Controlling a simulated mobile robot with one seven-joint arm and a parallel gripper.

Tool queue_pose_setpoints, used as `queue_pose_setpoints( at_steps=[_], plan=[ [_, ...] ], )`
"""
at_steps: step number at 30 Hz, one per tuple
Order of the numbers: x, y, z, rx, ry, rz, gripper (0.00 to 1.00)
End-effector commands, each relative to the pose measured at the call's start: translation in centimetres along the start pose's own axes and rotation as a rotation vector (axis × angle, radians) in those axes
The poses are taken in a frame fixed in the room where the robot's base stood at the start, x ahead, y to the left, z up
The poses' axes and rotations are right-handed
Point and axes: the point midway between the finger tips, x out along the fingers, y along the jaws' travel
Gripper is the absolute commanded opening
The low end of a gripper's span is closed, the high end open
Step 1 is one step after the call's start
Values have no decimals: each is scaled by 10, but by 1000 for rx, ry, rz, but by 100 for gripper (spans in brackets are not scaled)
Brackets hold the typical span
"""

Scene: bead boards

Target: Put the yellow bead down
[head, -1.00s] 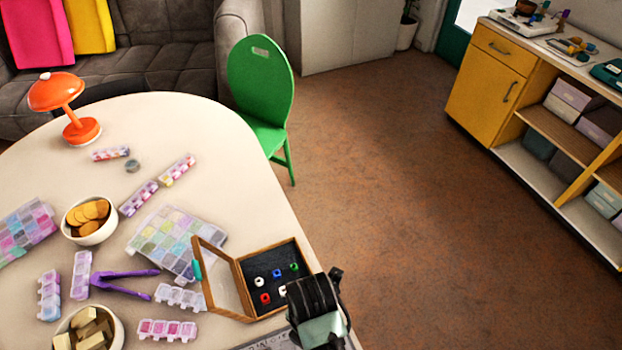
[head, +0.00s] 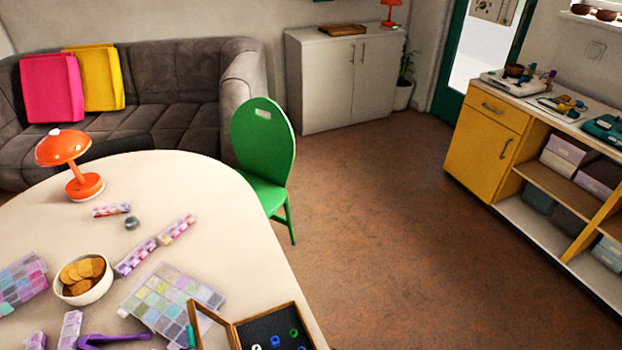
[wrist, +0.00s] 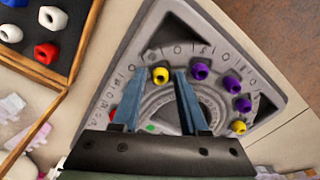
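In the wrist view, a yellow bead (wrist: 160,75) sits on the grey bead board (wrist: 168,32), between the tips of my gripper (wrist: 158,72). A small gap shows between the bead and each finger, so my gripper looks open around it. Several purple beads (wrist: 231,84) stand along the board's right side. A second yellow bead (wrist: 238,127) stands near its lower right. My gripper and the board are out of the head view.
A wooden box with an open lid (head: 236,333) holds several beads and stands left of the board; it also shows in the wrist view (wrist: 86,40). A bead organiser (head: 165,300), a bowl of biscuits (head: 84,290) and an orange lamp (head: 85,187) are on the table.

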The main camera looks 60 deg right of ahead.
Motion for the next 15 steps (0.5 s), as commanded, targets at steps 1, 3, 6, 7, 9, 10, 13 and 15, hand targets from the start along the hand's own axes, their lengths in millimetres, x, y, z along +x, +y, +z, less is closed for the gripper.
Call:
queue_pose_setpoints(
  at_steps=[1, 3, 6, 7, 9, 10, 13, 15],
  plan=[
    [0, 0, 0, 0, 0, -1, 54],
    [0, 0, 0, 0, 0, -1, 55],
    [0, 0, 0, 0, 0, -1, 55],
    [0, 0, 0, 0, 0, -1, 55],
    [0, 0, 0, 0, 0, -1, 55],
    [-1, 0, 0, 0, 0, 0, 55],
    [-8, 0, 0, 1, -1, 1, 55],
    [-17, 0, 0, 0, -2, 2, 55]
  ],
)
